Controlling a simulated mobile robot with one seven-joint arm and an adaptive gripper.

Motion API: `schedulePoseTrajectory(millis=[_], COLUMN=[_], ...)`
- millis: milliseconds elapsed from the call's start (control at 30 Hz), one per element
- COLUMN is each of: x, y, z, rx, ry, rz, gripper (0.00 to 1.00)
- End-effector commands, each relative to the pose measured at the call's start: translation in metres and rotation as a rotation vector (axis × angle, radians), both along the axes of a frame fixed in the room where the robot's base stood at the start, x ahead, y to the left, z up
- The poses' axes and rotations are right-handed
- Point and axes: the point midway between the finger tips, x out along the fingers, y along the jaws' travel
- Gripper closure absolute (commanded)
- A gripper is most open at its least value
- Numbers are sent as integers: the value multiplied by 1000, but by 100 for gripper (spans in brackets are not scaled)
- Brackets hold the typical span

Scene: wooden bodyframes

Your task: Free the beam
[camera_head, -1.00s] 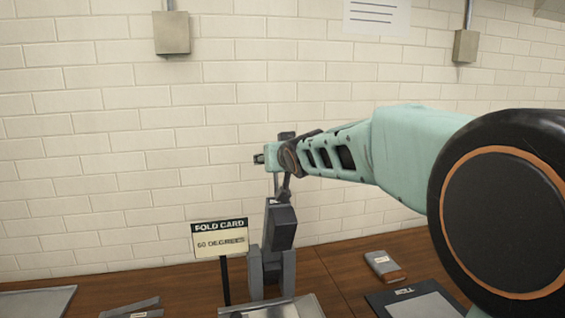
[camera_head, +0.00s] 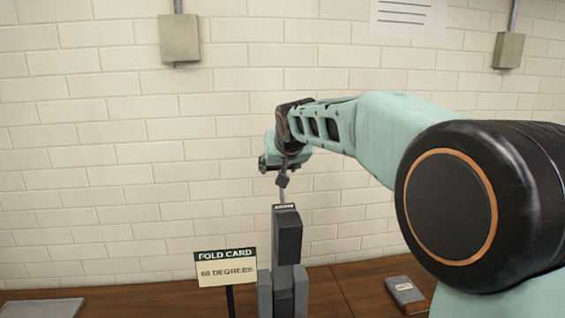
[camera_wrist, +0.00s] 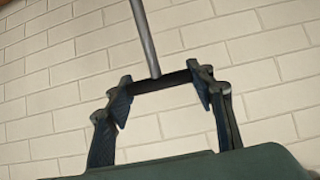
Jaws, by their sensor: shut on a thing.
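A dark grey upright block (camera_head: 288,240), likely the beam, stands between paler grey uprights (camera_head: 301,290) in the head view. A small label, too small to read surely, is on its top. A thin metal rod (camera_head: 282,195) rises from the block toward my gripper (camera_head: 282,178). In the wrist view, my gripper (camera_wrist: 162,94) is shut on a dark crossbar (camera_wrist: 168,82) at the end of the metal rod (camera_wrist: 145,38). The block's lower part is hidden by the uprights, so I cannot tell whether it is clear of them.
A sign (camera_head: 226,268) reading "FOLD CARD 60 DEGREES" stands left of the uprights. A small labelled grey item (camera_head: 405,290) lies on the wooden table (camera_head: 350,285) at right, and a flat grey plate (camera_head: 42,308) at left. A brick wall is behind.

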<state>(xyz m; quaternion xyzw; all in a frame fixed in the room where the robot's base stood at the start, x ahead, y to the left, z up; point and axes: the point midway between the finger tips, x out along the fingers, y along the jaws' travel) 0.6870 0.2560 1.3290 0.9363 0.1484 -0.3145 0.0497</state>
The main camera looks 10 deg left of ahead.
Motion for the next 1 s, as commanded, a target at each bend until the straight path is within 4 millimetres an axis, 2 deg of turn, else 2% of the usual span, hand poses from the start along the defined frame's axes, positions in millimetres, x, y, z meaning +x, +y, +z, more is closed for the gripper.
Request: schedulePoseTrajectory(millis=[400, 433, 567, 867, 1000], x=[2, 3, 2, 1, -7], y=[1, 1, 1, 0, -2], z=[3, 3, 2, 2, 9], rx=[2, 2, 2, 1, 1], ry=[-7, -8, -5, -2, -3], rz=[0, 0, 0, 0, 0], gripper=[94, 47, 33, 32, 32])
